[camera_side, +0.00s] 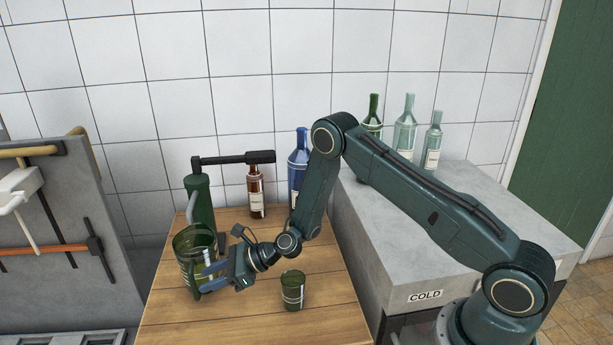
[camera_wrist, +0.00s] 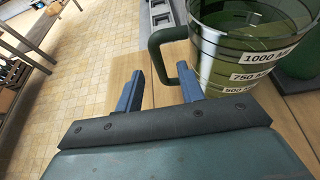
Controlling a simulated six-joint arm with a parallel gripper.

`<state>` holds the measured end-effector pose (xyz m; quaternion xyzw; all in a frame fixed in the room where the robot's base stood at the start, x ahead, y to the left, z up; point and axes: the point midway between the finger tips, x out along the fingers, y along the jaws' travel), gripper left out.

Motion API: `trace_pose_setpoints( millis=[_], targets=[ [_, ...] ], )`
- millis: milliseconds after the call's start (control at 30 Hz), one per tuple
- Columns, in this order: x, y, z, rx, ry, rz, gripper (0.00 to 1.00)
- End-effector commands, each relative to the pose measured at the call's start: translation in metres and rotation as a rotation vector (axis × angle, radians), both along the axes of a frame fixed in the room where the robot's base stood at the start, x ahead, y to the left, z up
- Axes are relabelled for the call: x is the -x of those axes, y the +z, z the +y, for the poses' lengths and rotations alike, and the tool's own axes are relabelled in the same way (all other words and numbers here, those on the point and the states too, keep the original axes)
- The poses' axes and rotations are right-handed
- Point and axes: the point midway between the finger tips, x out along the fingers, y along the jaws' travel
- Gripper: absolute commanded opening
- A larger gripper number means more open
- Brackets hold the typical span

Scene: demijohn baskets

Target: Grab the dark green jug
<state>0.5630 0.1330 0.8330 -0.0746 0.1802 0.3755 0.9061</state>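The dark green jug (camera_side: 190,246) is see-through and stands upright at the left front of the wooden table. In the wrist view the jug (camera_wrist: 230,50) shows white volume labels and a thick green handle (camera_wrist: 165,48). My gripper (camera_side: 206,278) is low beside the jug, on its handle side. In the wrist view my gripper (camera_wrist: 161,76) has its two blue fingers spread apart, with the handle just ahead of and between the tips. Clear gaps show, and I see no grip on it.
A small green cup (camera_side: 293,290) stands right of my gripper. A green device with a black lever (camera_side: 200,205) stands behind the jug. A brown bottle (camera_side: 256,190) and blue bottle (camera_side: 298,160) stand at the back. The grey COLD counter (camera_side: 480,230) holds several bottles.

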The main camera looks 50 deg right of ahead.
Motion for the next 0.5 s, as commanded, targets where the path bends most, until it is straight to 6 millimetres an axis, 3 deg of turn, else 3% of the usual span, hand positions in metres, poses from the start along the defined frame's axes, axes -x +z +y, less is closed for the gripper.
trace_pose_setpoints(
  millis=[267, 500],
  targets=[
    [-0.003, -0.002, 0.004, 0.000, 0.001, 0.000, 0.38],
    [-0.018, -0.012, 0.021, 0.000, 0.002, -0.002, 0.38]
  ],
)
